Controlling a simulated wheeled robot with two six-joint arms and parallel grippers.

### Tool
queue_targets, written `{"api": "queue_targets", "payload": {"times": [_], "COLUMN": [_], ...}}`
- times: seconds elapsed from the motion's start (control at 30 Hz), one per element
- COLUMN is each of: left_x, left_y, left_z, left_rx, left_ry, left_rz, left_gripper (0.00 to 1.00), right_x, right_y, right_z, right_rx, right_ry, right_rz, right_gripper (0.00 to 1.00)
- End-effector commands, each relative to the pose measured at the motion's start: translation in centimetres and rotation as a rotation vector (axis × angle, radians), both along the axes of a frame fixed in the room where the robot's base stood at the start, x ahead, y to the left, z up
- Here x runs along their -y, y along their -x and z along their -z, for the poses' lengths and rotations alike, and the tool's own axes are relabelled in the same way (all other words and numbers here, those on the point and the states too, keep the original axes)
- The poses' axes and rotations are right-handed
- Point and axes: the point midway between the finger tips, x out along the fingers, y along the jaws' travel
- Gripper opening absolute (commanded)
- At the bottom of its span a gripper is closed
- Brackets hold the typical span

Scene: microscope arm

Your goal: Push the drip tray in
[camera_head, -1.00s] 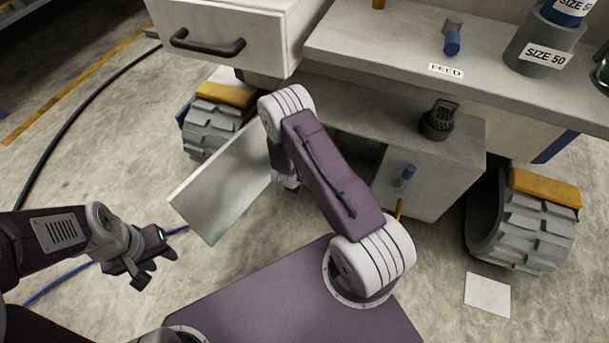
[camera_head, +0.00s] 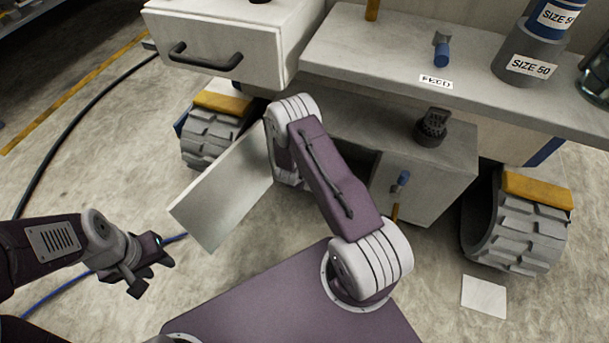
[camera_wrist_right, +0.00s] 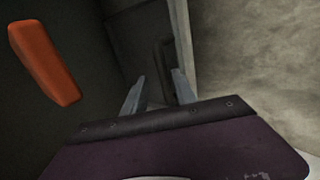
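I cannot pick out the drip tray for sure. In the right wrist view a dark handle-like shape (camera_wrist_right: 168,68) stands in a dim space just beyond my right gripper (camera_wrist_right: 158,92). The right gripper's fingers are apart, with nothing clearly held; whether they touch that shape is unclear. In the head view my right arm reaches into the low cabinet (camera_head: 432,180) under the bench, hiding the hand and part of the opening. A pale door-like panel (camera_head: 222,195) stands open left of that arm. My left gripper (camera_head: 150,277) is open and empty above the floor.
An orange bar (camera_wrist_right: 45,62) is close by at left in the wrist view. Treaded wheels stand left (camera_head: 208,140) and right (camera_head: 520,225) of the cabinet. A drawer (camera_head: 222,45) overhangs at upper left. A blue cable lies on the floor near my left gripper.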

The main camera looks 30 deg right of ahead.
Motion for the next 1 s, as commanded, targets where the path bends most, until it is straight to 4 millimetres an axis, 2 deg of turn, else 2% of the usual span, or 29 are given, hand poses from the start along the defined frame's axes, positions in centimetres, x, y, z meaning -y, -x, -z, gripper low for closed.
{"api": "queue_targets", "payload": {"times": [0.3,0.37,0.53,0.7,1.0], "left_x": [0.0,0.0,0.0,0.0,0.0], "left_y": [0.0,0.0,0.0,0.0,0.0], "left_z": [-0.3,-1.1,-4.4,-6.3,-6.5], "left_rx": [0.0,0.0,0.0,0.0,0.0], "left_ry": [0.0,0.0,0.0,0.0,0.0], "left_rz": [0.0,0.0,0.0,0.0,0.0], "left_gripper": [0.36,0.36,0.36,0.36,0.36], "right_x": [-0.2,-0.5,-2.1,-3.4,-3.9], "right_y": [0.2,0.5,1.8,2.9,3.4], "right_z": [-0.2,-1.0,-4.6,-7.0,-7.4], "right_rx": [-0.006,-0.006,-0.008,-0.005,-0.004], "right_ry": [-0.003,-0.003,-0.003,-0.002,-0.002], "right_rz": [-0.002,-0.003,-0.006,-0.003,0.0], "right_gripper": [0.36,0.36,0.36,0.36,0.36]}}
